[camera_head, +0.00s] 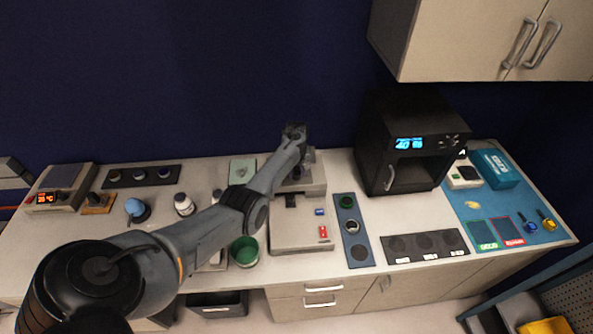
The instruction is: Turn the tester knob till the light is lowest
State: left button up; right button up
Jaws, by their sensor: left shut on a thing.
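The tester appears to be the beige device (283,240) at the middle of the bench, with a raised back part, a dark slot, a small blue element and a red one on its face. My left arm reaches across from the lower left. My left gripper (297,173) points down at the raised back part of the device and is shut on the tester knob, which is mostly hidden by the gripper and wrist. I cannot make out the tester's light or how bright it is. My right gripper is out of view.
A black oven-like box (408,150) with a blue display stands to the right. A blue strip (361,254) with round pieces lies beside the tester. A green cup (244,251) and a white bottle (183,204) stand near my arm. A cabinet (470,35) hangs above right.

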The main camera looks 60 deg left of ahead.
aim_at(297, 173)
pick_arm(q)
jog(key=shift+f, duration=0.1)
dwell(0.3)
jog(key=o, duration=1.1)
jog(key=shift+c, duration=0.2)
jog(key=shift+r, duration=0.55)
notch_tip(297, 173, up, 10)
jog(key=shift+f, duration=0.1)
